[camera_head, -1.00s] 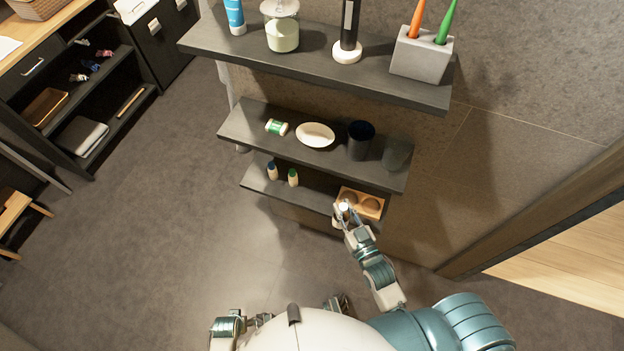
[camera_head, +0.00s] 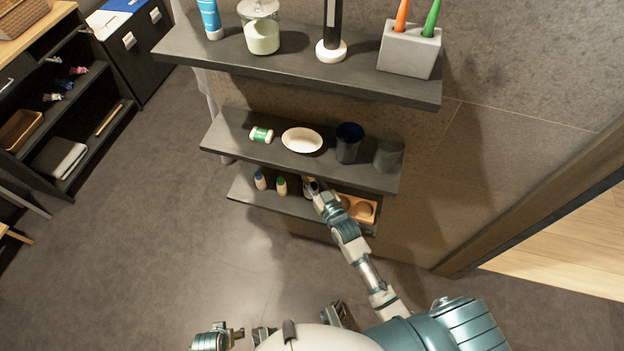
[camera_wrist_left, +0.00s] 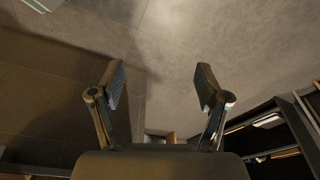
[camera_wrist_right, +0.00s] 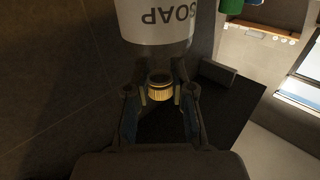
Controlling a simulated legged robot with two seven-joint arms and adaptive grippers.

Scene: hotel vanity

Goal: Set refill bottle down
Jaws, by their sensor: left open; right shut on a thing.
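My right gripper (camera_wrist_right: 160,98) is shut on the neck of the refill bottle (camera_wrist_right: 158,20), whose white label reads SOAP upside down in the right wrist view. In the head view this gripper (camera_head: 316,188) reaches over the bottom shelf (camera_head: 270,196), between the green-capped bottle (camera_head: 281,187) and the wooden tray (camera_head: 365,212). The refill bottle is mostly hidden there, and I cannot tell whether its base touches the shelf. My left gripper (camera_wrist_left: 160,78) is open and empty, low near my body in the head view (camera_head: 236,334).
A blue-capped bottle (camera_head: 260,181) stands left of the green-capped one. The middle shelf (camera_head: 230,140) overhangs closely, holding a white dish (camera_head: 302,140), a green-and-white box (camera_head: 261,134) and dark cups (camera_head: 348,145). The top shelf (camera_head: 280,68) is above. The floor in front is clear.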

